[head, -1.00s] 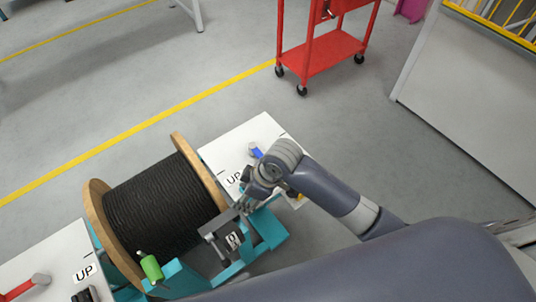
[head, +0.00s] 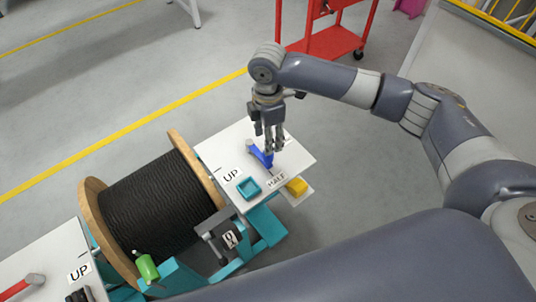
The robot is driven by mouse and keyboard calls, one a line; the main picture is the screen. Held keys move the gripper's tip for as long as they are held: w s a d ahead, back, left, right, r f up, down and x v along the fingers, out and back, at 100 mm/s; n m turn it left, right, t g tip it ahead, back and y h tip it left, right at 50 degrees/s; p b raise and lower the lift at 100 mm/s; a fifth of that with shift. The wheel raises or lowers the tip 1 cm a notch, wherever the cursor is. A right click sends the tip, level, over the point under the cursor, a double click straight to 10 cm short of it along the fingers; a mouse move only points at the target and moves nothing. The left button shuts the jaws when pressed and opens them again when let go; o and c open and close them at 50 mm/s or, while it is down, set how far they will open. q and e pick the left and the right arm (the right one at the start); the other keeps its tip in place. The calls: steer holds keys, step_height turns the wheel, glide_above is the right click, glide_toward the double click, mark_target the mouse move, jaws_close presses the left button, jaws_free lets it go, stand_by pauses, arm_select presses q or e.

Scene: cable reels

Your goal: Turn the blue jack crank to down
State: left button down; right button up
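The blue jack crank (head: 262,157) lies on a white panel (head: 222,150) to the right of the cable reel. It has a grey knob at its upper left end. The panel is marked UP (head: 231,175) and HALF (head: 277,181); no DOWN mark can be read. My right gripper (head: 274,149) points down over the panel, its fingertips close to the right side of the crank. Whether they touch it, and how far apart the fingers are, I cannot tell. My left gripper is not in view.
A wooden reel of black cable (head: 150,205) stands left of the panel. A teal square holder (head: 249,188) and a yellow block (head: 297,187) are at the panel's front. Another white panel with a red crank (head: 22,287) is at lower left. A red cart (head: 322,40) stands behind.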

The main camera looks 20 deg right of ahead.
step_height(320, 180, down, 10)
steer(key=shift+r, duration=0.2)
jaws_close()
